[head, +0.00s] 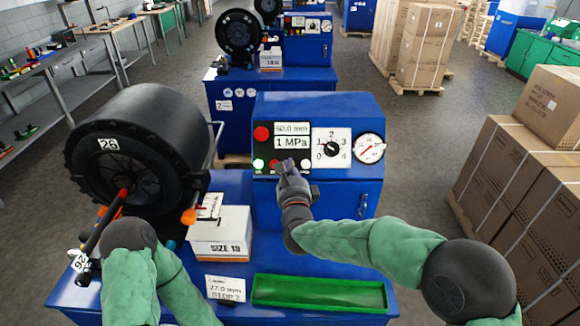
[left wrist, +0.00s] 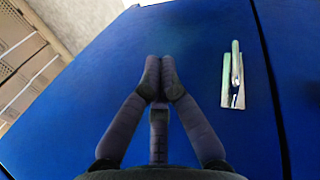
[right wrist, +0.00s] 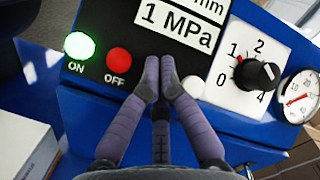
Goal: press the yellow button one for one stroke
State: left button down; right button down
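The control panel of the blue crimper carries a lit green ON button (right wrist: 79,46), a red OFF button (right wrist: 118,60) and a pale whitish button (right wrist: 193,86). No button looks clearly yellow. My right gripper (right wrist: 160,78) is shut and empty, its fingertips in front of the panel between the OFF button and the pale button, partly covering the panel there. In the head view the right gripper (head: 287,168) is just below the 1 MPa label. I cannot tell whether it touches the panel. My left gripper (left wrist: 160,75) is shut and empty, facing a blue surface.
A dial (head: 332,148) and pressure gauge (head: 369,148) sit right of the buttons, and a larger red button (head: 262,134) above. A black crimping head (head: 140,150), SIZE 19 box (head: 220,232) and green tray (head: 320,294) are nearby. Cartons (head: 510,185) stand at right.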

jog(key=shift+w+f, duration=0.15)
jog(key=shift+w, duration=0.05)
jog(key=shift+w+f+b, duration=0.25)
jog(key=shift+w+b, duration=0.1)
jog(key=shift+b, duration=0.4)
dwell(0.8)
jog(key=shift+s+r, duration=0.5)
jog(key=shift+s, duration=0.25)
jog(key=s+r, duration=0.2)
jog(key=s, duration=0.2)
jog(key=shift+s+r, duration=0.1)
jog(key=shift+r, duration=0.3)
dwell(2.0)
